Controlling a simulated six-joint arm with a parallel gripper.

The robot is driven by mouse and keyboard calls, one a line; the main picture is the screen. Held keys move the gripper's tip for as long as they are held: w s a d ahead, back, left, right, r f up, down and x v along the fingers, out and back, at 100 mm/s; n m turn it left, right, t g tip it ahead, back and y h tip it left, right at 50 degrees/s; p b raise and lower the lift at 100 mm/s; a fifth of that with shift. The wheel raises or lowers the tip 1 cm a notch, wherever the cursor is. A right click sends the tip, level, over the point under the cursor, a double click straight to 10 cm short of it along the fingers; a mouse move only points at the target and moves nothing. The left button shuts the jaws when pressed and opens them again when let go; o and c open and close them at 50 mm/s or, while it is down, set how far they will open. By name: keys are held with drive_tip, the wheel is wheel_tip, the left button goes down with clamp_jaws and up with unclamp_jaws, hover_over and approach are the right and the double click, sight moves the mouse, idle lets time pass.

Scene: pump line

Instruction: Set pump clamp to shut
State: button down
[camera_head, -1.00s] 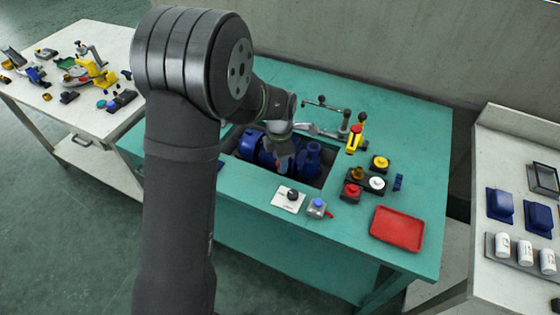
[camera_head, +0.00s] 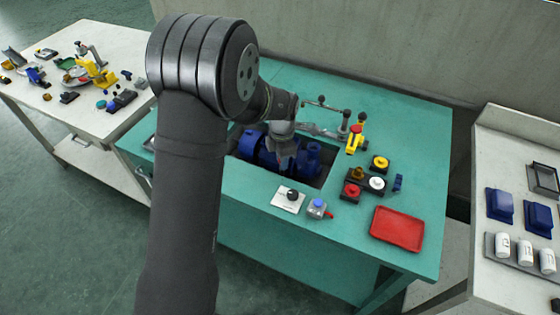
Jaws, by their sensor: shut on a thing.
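A blue pump (camera_head: 311,157) sits in the rectangular recess of the green bench. My gripper (camera_head: 284,160) points down over the recess, in front of the middle of the pump. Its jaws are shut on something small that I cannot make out. A yellow clamp-like device with a red tip (camera_head: 355,138) stands upright at the recess's right rear corner, apart from my gripper. I cannot tell for sure which part is the pump clamp. My arm and gripper hide the left of the recess and part of the pump.
Grey levers with black knobs (camera_head: 344,121) stand behind the recess. A white plate with a black knob (camera_head: 289,197) and a grey box with a blue button (camera_head: 317,207) sit in front. Several coloured buttons (camera_head: 377,183) and a red tray (camera_head: 397,229) are to the right.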

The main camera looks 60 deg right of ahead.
drive_tip(key=shift+d, duration=1)
drive_tip(key=c, duration=1.2)
unclamp_jaws()
drive_tip(key=shift+d, duration=0.1)
wheel_tip(320, 180, up, 18)
drive_tip(key=shift+f, duration=0.25)
